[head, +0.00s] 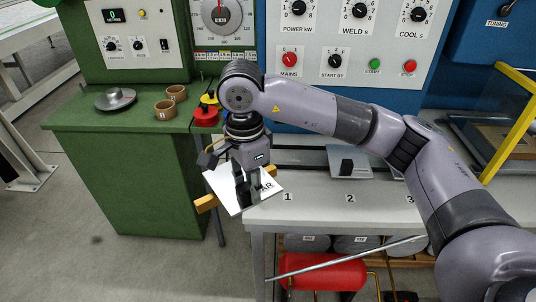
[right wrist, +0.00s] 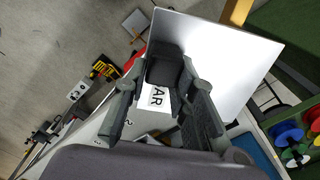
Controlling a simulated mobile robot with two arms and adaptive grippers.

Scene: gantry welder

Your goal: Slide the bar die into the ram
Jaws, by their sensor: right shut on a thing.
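The bar die (head: 230,187) is a bright flat plate with a black grip block and a label on which "AR" is readable. My right gripper (head: 247,187) is shut on its black block and holds the plate tilted, off the left end of the grey bench. The right wrist view shows the fingers (right wrist: 167,85) around the block, with the plate (right wrist: 235,65) beyond them. A tan bar (head: 207,203) shows behind the plate; the plate hides its middle, and I cannot tell if they touch. I cannot make out the ram. My left gripper is not in view.
A similar plate with a black block (head: 349,163) lies at number 2 on the grey bench (head: 310,212); number 1 is bare. A green cabinet (head: 130,140) bears brown cups (head: 165,110) and a metal disc (head: 116,98). A red cylinder (head: 325,272) is below the bench.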

